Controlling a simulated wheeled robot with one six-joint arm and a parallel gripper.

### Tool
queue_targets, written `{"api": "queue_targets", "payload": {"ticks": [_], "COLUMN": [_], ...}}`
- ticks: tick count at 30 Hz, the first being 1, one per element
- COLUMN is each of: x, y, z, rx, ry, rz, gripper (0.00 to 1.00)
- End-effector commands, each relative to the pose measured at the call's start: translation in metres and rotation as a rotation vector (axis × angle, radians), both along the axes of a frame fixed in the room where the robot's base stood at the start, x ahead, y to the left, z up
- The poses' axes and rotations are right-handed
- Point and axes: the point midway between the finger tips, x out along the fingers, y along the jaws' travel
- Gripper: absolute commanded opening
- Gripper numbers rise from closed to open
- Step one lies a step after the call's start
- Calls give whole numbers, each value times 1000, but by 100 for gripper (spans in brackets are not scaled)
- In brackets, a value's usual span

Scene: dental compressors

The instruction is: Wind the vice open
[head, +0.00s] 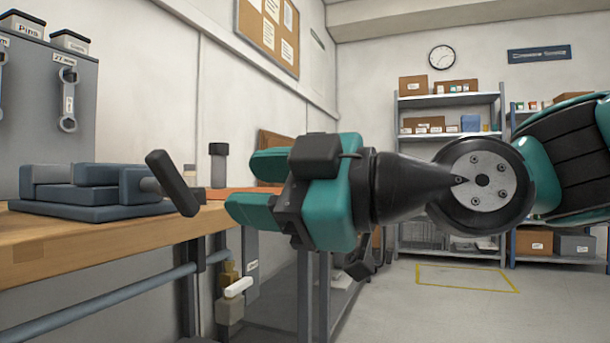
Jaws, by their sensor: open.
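The blue-grey vice (95,188) sits on the wooden workbench (100,245) at the left of the head view. Its dark handle (172,183) sticks out at the right end on a short grey screw and is tilted, upper end to the left. My gripper (252,187) is teal and black and points left toward the handle. Its two fingers are apart with nothing between them. A gap shows between the fingertips and the handle in the picture. How far the vice jaws stand apart is hard to tell from this side.
A dark-capped bottle (218,164) stands on the bench behind the handle. A grey panel (45,110) with hanging wrenches rises behind the vice. A valve with a white lever (238,287) sits below the bench edge. Shelves (450,130) with boxes stand at the back; the floor before them is clear.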

Motion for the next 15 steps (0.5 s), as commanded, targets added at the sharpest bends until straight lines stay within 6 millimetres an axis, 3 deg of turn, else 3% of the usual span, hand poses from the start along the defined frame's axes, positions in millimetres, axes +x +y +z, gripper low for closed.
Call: {"api": "queue_targets", "payload": {"ticks": [1, 6, 15], "x": [-3, -12, -18], "y": [-12, -34, -42], "z": [2, 1, 0], "rx": [1, 2, 0], "ry": [0, 0, 0], "rz": [-8, -4, 0], "gripper": [47, 47, 47]}}
